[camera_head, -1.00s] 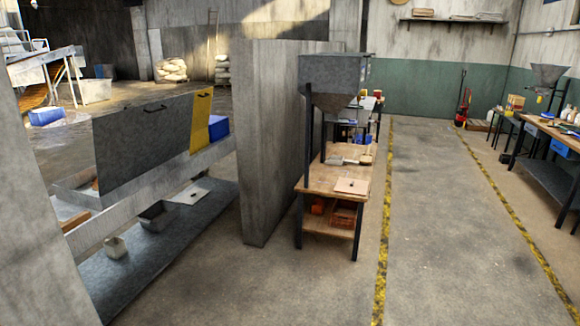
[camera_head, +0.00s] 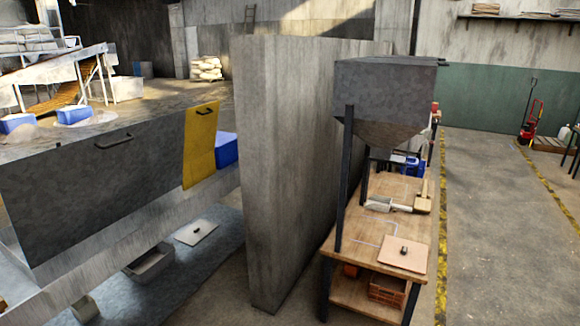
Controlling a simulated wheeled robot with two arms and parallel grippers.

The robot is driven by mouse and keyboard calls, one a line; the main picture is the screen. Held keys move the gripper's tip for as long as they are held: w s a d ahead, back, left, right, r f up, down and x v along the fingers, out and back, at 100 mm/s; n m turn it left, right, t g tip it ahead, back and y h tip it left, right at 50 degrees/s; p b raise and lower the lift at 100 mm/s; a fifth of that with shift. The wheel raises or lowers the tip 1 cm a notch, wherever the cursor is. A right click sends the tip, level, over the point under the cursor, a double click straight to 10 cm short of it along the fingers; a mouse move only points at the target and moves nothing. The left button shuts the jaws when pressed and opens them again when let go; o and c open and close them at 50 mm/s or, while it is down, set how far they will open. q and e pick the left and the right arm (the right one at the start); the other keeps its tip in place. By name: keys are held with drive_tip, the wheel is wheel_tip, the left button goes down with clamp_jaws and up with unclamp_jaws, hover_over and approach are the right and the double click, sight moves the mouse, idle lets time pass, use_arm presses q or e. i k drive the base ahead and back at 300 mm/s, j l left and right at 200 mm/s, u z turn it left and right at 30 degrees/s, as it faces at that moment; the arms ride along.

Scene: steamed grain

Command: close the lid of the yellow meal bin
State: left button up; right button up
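The yellow lid (camera_head: 201,146) of the meal bin stands raised at the right end of a long counter, beside a wide grey lid (camera_head: 105,180) that also stands up. A small dark handle shows near the top of the yellow lid. The bin's body and opening are hidden behind the raised lids. Neither of my grippers is in view.
A concrete partition wall (camera_head: 290,170) stands right of the counter. Beyond it is a wooden workbench (camera_head: 390,235) under a grey hopper (camera_head: 385,95). A blue bin (camera_head: 227,150) sits just behind the yellow lid. Open floor (camera_head: 485,225) lies at the right.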

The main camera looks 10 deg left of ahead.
sight(201, 121)
drive_tip(key=i+j+u, duration=0.3)
drive_tip(key=i, duration=0.25)
drive_tip(key=i+u, duration=0.3)
drive_tip(key=i, duration=0.2)
drive_tip(key=i+j, duration=0.2)
drive_tip(key=j, duration=0.2)
drive_tip(key=i+j+z, duration=0.15)
drive_tip(key=j, duration=0.2)
drive_tip(key=i+j, duration=0.25)
drive_tip(key=j, duration=0.15)
drive_tip(key=i+j+z, duration=0.1)
drive_tip(key=j, duration=0.3)
drive_tip(key=i, duration=0.1)
